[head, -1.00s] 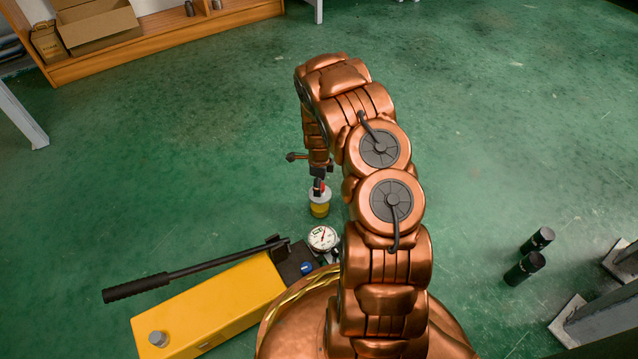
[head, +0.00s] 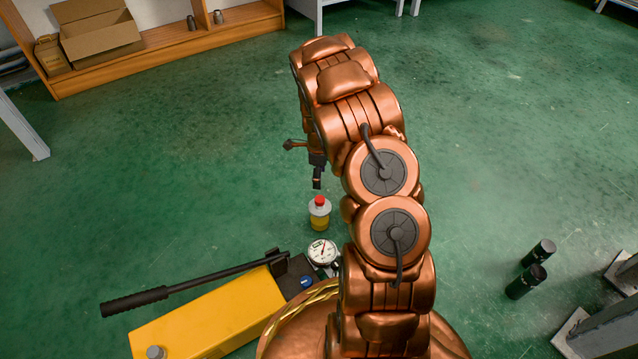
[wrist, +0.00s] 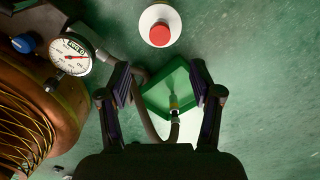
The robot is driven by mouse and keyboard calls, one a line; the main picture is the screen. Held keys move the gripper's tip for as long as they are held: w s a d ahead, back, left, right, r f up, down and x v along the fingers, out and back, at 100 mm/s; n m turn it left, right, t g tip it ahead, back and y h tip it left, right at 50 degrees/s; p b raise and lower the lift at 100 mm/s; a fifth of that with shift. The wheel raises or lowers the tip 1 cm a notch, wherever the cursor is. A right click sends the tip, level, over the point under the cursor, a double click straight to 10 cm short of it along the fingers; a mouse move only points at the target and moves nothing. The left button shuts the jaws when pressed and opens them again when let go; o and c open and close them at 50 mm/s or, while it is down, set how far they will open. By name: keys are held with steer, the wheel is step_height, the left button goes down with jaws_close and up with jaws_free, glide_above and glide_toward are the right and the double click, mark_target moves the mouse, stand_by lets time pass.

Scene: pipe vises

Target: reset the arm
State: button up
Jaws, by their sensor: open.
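My copper arm rises from the bottom centre of the head view and bends over to the left. My gripper (head: 317,183) hangs from its end, pointing down, above the floor. In the wrist view my gripper (wrist: 160,97) has its two dark fingers apart with nothing held between them. A small bottle (head: 319,216) with a red cap and yellow contents stands upright below the gripper. The bottle also shows from above in the wrist view (wrist: 160,31), beyond the fingertips and apart from them.
A yellow hand pump (head: 205,315) with a black lever and a pressure gauge (head: 322,251) stands at lower left. The wrist view shows a green tray (wrist: 172,98) with a hose fitting. A wooden shelf (head: 165,62) is at the back.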

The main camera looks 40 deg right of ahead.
steer(key=shift+r, duration=0.5)
steer(key=s+a+r+n+p, duration=0.45)
steer(key=r+p, duration=0.35)
steer(key=r, duration=0.6)
steer(key=s+a+r+n+p, duration=0.45)
steer(key=r+p, duration=0.25)
steer(key=r, duration=0.7)
steer(key=s+a+r+n+p, duration=0.3)
steer(key=a+r+p, duration=0.35)
steer(key=r, duration=0.85)
steer(key=s+a+r+n+p, duration=0.3)
steer(key=s+r+n+p, duration=0.2)
steer(key=s+r+p, duration=0.2)
steer(key=s+a+r+n+g+p, duration=0.1)
steer(key=s+a+r+n+p, duration=0.2)
steer(key=r, duration=0.8)
steer(key=s+a+r+n+p, duration=0.3)
steer(key=s+r+n+p, duration=0.4)
steer(key=s+p, duration=0.5)
step_height(320, 180, up, 3)
steer(key=shift+a+f+g+p, duration=0.1)
steer(key=shift+a+g+p, duration=0.2)
steer(key=shift+a+g, duration=0.1)
steer(key=shift+s, duration=0.1)
